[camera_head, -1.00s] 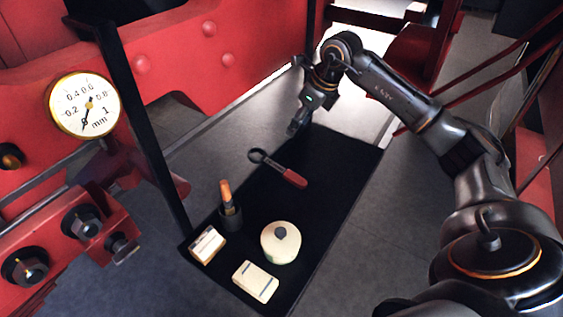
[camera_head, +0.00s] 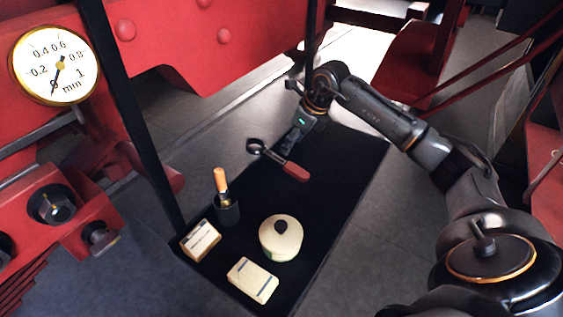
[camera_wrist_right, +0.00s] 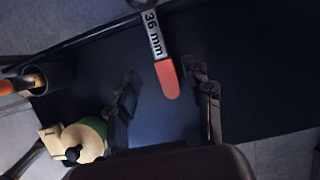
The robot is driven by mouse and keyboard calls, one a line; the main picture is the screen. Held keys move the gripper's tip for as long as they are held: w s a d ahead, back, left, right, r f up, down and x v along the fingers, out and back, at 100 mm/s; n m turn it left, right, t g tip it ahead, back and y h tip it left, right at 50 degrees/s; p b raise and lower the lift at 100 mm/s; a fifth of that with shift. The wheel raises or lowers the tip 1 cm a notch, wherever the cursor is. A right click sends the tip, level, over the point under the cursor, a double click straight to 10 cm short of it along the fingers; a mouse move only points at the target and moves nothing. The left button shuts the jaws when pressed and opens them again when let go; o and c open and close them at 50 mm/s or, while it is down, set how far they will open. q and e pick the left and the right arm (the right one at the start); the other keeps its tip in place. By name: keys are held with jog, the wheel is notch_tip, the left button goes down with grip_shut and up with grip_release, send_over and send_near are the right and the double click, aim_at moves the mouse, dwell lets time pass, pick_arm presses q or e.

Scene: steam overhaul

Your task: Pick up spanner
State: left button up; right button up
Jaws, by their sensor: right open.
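The spanner (camera_head: 294,171) lies on the black mat (camera_head: 335,190), with a dark head at its left end and a red handle. In the right wrist view the spanner (camera_wrist_right: 167,78) shows a label reading "36 mm", and its red handle end lies between the fingers in the picture. My right gripper (camera_head: 289,145) hangs just behind the spanner in the head view. In the wrist view the right gripper (camera_wrist_right: 162,74) has its two fingers apart, with nothing held. The height of the fingers over the spanner is hard to tell. My left gripper is out of view.
On the near part of the mat are a cream round tin (camera_head: 281,240), a cream block (camera_head: 253,280), a small box (camera_head: 200,240) and a dark cup (camera_head: 227,210) holding an orange-handled tool. A dial gauge (camera_head: 55,65) and a black post (camera_head: 130,115) stand at left.

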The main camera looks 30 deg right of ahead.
aim_at(282, 161)
jog(key=x, duration=0.3)
jog(key=shift+w+f+p, duration=0.2)
jog(key=shift+f+p, duration=0.1)
jog(key=shift+f, duration=0.05)
jog(key=shift+a+f+p, duration=0.1)
jog(key=shift+f+p, duration=0.25)
jog(key=shift+f, duration=0.15)
jog(key=p+x, duration=0.1)
jog(key=x, duration=0.2)
jog(key=shift+w+f+p, duration=0.1)
jog(key=shift+f+p, duration=0.2)
jog(key=shift+f, duration=0.05)
jog(key=shift+w+a+f, duration=0.1)
jog(key=shift+w+f, duration=0.05)
jog(key=shift+f, duration=0.3)
jog(key=shift+c, duration=0.2)
grip_shut()
jog(key=shift+r, duration=0.15)
